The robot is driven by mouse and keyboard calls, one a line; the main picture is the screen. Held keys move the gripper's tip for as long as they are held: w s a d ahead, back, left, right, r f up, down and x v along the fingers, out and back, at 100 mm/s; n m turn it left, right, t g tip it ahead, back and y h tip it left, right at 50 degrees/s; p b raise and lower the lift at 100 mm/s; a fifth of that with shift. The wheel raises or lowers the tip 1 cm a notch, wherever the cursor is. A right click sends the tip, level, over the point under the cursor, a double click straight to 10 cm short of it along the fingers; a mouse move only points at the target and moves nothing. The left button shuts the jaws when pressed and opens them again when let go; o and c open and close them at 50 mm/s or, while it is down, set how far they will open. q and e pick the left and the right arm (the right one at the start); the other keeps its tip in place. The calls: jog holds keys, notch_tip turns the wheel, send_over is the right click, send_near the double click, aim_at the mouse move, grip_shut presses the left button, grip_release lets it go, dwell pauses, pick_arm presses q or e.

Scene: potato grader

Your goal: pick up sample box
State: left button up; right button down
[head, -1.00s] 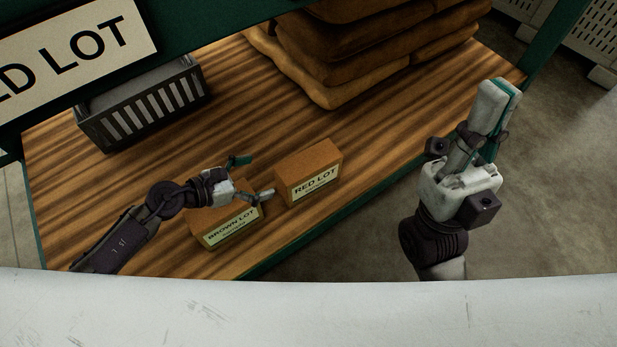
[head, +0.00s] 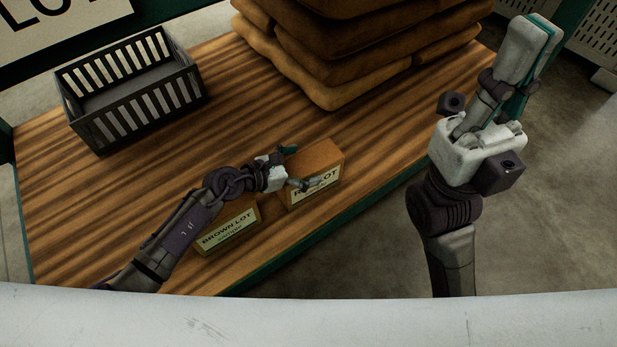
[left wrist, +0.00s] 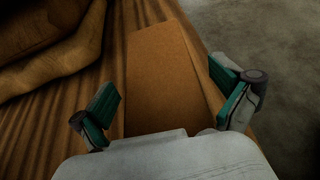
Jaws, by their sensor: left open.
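The red lot sample box (head: 322,156) is a brown carton with a white label, partly covered by my gripper. It stands on the wooden table near its front edge. My left gripper (head: 297,168) is open at the box's left end, its fingers spread. In the left wrist view the box (left wrist: 165,75) lies ahead between the two open fingers (left wrist: 165,110), with gaps to both sides. The brown lot sample box (head: 228,230) stands to the left, partly under my left arm. My right gripper (head: 525,52) is shut and empty, raised right of the table.
A dark slatted crate (head: 140,112) stands empty at the table's back left. Stacked brown sacks (head: 345,75) fill the back middle. The wooden table (head: 395,135) is bare between the sacks and front edge. Grey floor lies to the right.

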pick_arm(q)
jog(key=shift+w, duration=0.1)
jog(key=shift+c, duration=0.3)
jog(key=c, duration=1.6)
jog(key=shift+r, duration=0.2)
jog(key=shift+c, duration=1)
jog(key=shift+r, duration=0.15)
